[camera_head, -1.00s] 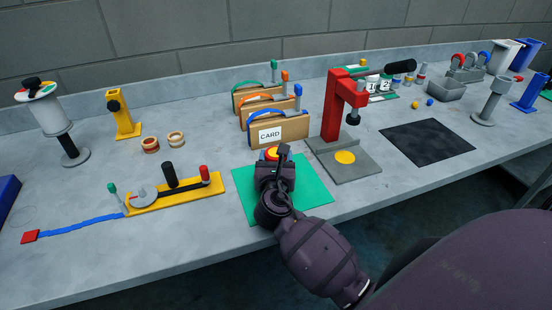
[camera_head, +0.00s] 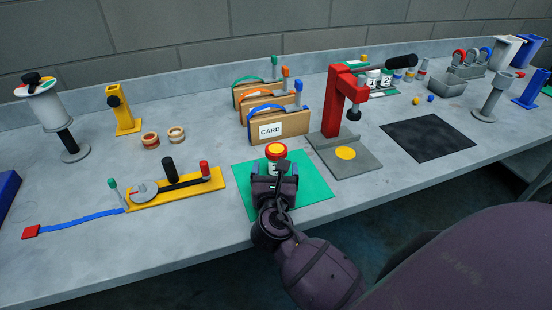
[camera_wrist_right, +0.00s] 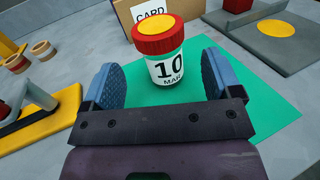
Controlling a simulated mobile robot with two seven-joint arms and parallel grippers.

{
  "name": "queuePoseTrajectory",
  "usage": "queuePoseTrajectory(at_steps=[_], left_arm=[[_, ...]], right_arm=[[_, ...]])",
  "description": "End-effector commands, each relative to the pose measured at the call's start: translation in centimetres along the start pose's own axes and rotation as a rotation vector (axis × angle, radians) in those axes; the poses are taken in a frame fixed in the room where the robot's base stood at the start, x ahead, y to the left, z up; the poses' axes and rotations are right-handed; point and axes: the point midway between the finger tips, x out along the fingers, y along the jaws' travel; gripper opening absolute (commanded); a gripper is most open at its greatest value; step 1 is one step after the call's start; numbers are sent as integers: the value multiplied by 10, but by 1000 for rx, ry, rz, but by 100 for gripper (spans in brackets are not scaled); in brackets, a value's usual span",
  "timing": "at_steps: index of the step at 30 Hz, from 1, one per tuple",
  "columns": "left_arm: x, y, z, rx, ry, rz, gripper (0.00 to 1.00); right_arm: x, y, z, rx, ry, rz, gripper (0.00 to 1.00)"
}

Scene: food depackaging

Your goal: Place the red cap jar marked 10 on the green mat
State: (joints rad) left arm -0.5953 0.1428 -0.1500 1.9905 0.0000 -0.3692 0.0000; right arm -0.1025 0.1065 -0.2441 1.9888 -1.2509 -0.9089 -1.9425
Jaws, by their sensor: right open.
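The red cap jar (camera_head: 276,153) stands upright on the green mat (camera_head: 315,188), toward its far edge. In the right wrist view the jar (camera_wrist_right: 166,66) has a white label reading "10 MAR" and a red cap with a yellow top. The mat (camera_wrist_right: 262,108) shows around it there. My right gripper (camera_head: 274,178) is just in front of the jar. In the right wrist view its blue-padded fingers (camera_wrist_right: 163,82) are spread wide, with a gap on both sides of the jar. The jar's base is partly hidden in the head view. My left gripper is not in view.
Cardboard boxes with a CARD label (camera_head: 280,127) stand behind the mat. A red press (camera_head: 335,110) on a grey base is to the right. A yellow fixture (camera_head: 190,190) lies to the left. A black mat (camera_head: 428,140) lies clear farther right.

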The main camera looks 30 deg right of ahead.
Motion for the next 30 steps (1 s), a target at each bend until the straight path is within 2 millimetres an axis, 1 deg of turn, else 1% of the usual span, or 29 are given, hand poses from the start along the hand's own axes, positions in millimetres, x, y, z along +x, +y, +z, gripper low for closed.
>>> queuePoseTrajectory(at_steps=[1,6,12,18,30], left_arm=[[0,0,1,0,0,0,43],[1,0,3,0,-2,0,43],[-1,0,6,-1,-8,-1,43],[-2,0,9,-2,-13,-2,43],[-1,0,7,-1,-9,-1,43]], right_arm=[[-10,0,-1,0,2,0,84],[-37,0,-1,0,2,0,84],[-54,0,-1,-1,0,0,84],[-57,0,0,-1,-1,0,84],[-56,0,0,-1,-1,0,84]])
